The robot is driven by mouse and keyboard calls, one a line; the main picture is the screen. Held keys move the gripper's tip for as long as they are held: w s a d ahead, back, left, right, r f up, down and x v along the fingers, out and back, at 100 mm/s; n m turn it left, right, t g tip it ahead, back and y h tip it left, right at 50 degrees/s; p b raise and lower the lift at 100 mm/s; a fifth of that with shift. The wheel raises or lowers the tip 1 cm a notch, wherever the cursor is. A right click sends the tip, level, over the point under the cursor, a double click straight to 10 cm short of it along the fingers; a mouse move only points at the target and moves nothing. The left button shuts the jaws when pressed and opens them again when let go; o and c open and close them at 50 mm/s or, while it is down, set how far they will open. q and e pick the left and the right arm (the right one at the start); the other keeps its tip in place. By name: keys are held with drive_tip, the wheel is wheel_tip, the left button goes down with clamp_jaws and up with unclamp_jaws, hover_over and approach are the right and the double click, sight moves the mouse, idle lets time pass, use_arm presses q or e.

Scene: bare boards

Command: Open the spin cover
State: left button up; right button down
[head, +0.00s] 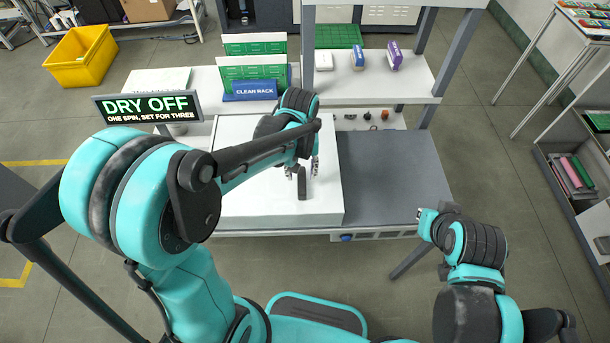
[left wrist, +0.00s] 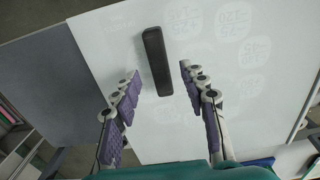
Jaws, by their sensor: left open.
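The spin cover (head: 325,207) is a flat white lid on the bench, and its pale surface with faint round markings fills much of the left wrist view (left wrist: 240,110). A dark bar handle (head: 302,187) stands on it; in the left wrist view the handle (left wrist: 155,60) lies between and just beyond the fingertips. My left gripper (head: 302,170) is over the cover at the handle, with its purple-padded fingers (left wrist: 160,75) apart on either side and no clear contact. My right gripper (head: 432,220) is off the bench's front right; its fingers are not clear.
A grey worktop (head: 390,180) right of the cover is clear. Behind stand a blue "CLEAN RACK" sign (head: 250,90), green racks (head: 255,68) and a white shelf (head: 375,75). A "DRY OFF" sign (head: 148,106) is at the left. Small items (head: 367,116) lie behind the worktop.

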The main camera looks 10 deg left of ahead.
sight(302, 180)
use_arm(q)
wheel_tip(302, 180, down, 5)
drive_tip(key=shift+r+b, duration=0.1)
drive_tip(key=shift+b, duration=0.5)
clamp_jaws()
